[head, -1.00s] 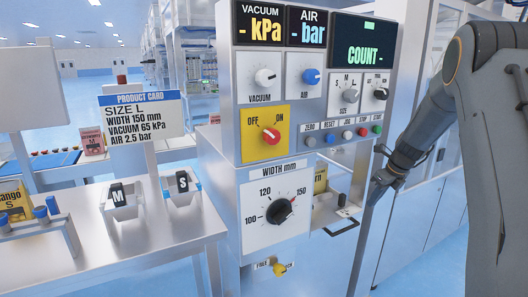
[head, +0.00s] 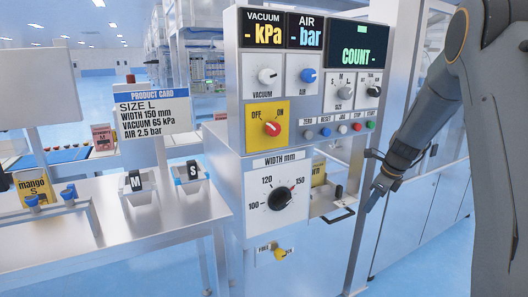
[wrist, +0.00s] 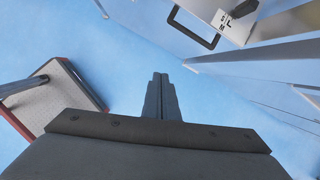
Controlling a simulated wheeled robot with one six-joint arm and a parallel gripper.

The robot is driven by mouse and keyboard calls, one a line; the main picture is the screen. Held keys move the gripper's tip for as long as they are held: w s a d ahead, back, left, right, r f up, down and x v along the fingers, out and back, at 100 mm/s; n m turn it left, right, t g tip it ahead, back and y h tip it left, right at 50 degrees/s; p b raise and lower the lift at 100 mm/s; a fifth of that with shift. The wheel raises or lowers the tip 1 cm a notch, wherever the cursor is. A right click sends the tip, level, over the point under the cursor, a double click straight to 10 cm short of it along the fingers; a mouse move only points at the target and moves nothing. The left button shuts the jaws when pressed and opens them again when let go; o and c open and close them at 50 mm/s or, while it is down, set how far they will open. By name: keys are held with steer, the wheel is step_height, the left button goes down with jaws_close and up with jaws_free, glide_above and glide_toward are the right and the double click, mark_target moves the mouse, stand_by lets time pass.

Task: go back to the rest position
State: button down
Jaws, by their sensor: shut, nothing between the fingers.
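My gripper (head: 373,197) hangs to the right of the pouching machine (head: 233,217) in the head view, pointing down and apart from it. In the wrist view its two fingers (wrist: 160,80) are together with nothing between them, over the blue floor. The machine's width dial (head: 281,198) points near 150. The red knob (head: 272,128) sits between OFF and ON. The vacuum and air displays show dashes.
A black-handled tray (head: 334,214) sticks out of the machine just left of my gripper; its handle (wrist: 196,28) shows in the wrist view. White cabinets (head: 420,217) stand at the right. A steel table (head: 178,216) with M and S bins stands at the left.

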steer(key=s+a+n+g, duration=0.1)
steer(key=s+a+n, duration=0.4)
steer(key=s+n, duration=0.3)
steer(key=s+a+n+g+h, duration=0.1)
steer(key=s+a+n, duration=0.5)
steer(key=s, duration=0.9)
steer(key=s+a+r+n, duration=0.1)
steer(key=s+a+n, duration=0.4)
steer(key=s+n, duration=0.6)
steer(key=shift+s+a+n+g+h, duration=0.25)
steer(key=shift+s+n+g+h, duration=0.15)
steer(key=shift+n, duration=0.3)
